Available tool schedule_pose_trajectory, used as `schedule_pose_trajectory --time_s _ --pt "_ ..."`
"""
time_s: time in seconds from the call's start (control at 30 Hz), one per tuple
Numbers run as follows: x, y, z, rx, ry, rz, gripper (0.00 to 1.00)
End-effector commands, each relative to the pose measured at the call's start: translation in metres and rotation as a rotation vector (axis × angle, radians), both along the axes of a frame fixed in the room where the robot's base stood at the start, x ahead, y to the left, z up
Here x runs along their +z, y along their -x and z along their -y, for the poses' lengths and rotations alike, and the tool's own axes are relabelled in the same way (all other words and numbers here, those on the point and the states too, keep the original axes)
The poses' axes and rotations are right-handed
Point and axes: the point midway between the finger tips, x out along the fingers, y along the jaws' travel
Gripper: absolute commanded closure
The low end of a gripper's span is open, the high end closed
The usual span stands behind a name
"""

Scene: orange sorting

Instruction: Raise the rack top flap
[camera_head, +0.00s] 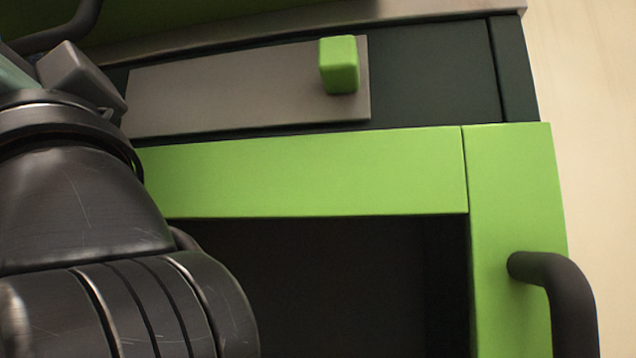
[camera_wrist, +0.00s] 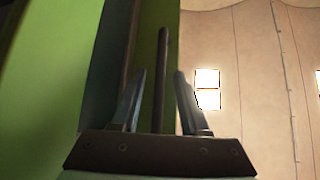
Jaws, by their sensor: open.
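The rack's top flap (camera_head: 230,25) is a green panel along the top of the head view, only partly in frame. A dark curved handle (camera_head: 65,35) shows at its upper left. In the wrist view, my gripper (camera_wrist: 161,73) is open, one finger either side of a thin dark bar (camera_wrist: 162,50), which looks like a handle. I cannot tell whether the fingers touch the bar. A large green panel (camera_wrist: 45,80) fills the left of that view.
Below the flap are a grey strip (camera_head: 430,8), a grey drawer panel (camera_head: 230,95) with a green knob (camera_head: 339,65), and a green-framed front (camera_head: 310,175) around a dark opening. A dark handle (camera_head: 570,295) sticks out at lower right. A pale wall with bright windows (camera_wrist: 207,88) lies beyond.

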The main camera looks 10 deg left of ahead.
Motion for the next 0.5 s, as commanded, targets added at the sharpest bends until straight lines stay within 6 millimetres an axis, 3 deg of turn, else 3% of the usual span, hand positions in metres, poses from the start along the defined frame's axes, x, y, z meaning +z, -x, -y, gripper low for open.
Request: schedule_pose_trajectory --time_s 0.33,0.5 --pt "0.0023 -0.0012 -0.0030 0.000 0.000 0.000 0.55" --pt "0.0023 -0.0010 -0.0029 0.000 0.000 0.000 0.86"
